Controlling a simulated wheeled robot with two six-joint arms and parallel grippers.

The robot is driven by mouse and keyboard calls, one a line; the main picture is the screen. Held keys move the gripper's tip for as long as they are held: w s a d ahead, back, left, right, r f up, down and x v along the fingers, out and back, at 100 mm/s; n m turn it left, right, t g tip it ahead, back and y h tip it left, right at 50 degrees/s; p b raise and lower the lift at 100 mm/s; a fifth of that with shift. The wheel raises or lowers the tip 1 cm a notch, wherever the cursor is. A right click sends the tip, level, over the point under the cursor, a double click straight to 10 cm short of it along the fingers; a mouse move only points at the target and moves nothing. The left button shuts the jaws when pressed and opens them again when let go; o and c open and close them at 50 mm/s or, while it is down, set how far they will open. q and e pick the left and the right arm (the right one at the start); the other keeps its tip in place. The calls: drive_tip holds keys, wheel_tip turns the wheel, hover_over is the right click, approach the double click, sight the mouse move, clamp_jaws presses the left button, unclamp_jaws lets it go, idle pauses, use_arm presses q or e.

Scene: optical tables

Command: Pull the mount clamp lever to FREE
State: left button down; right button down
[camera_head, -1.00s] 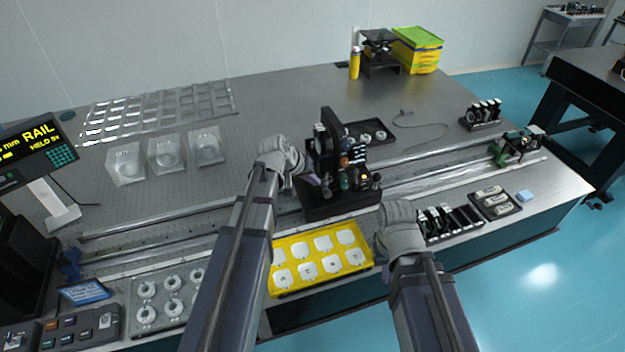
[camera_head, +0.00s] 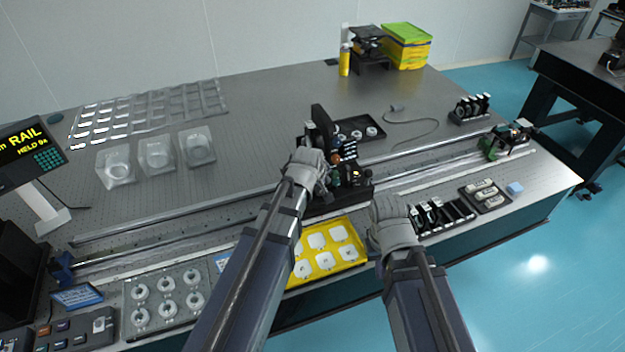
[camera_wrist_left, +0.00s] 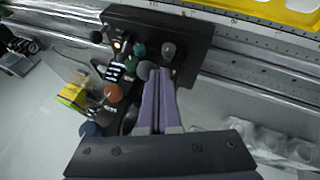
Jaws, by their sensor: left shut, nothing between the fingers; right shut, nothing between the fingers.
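The black optical mount assembly (camera_head: 318,122) stands on the rail at the table's middle, with several small coloured knobs. In the left wrist view its black base (camera_wrist_left: 180,30) is at the top, with an orange knob (camera_wrist_left: 113,92), a green knob (camera_wrist_left: 138,48) and grey knobs (camera_wrist_left: 168,49). I cannot tell which part is the clamp lever, and no FREE label is readable. My left gripper (camera_head: 310,160) covers part of the assembly; its purple fingers (camera_wrist_left: 159,76) are shut and empty, close to a grey knob; contact is unclear. My right gripper (camera_head: 387,208) is shut, right of the yellow tray.
The yellow tray (camera_head: 357,257) with white pieces lies in front of the assembly. A black tray (camera_head: 359,124) and a cable (camera_head: 432,122) are behind it. Black holders (camera_head: 440,219) stand at the right front. A screen (camera_head: 25,145) reads RAIL, HELD.

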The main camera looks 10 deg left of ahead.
use_arm(q)
drive_tip(key=shift+w+d+n+y, duration=0.15)
drive_tip(key=shift+d+n+y, duration=0.25)
drive_tip(key=shift+n, duration=0.3)
drive_tip(key=shift+a, duration=0.2)
drive_tip(key=shift+w+a, duration=0.3)
drive_tip(key=shift+a, duration=0.3)
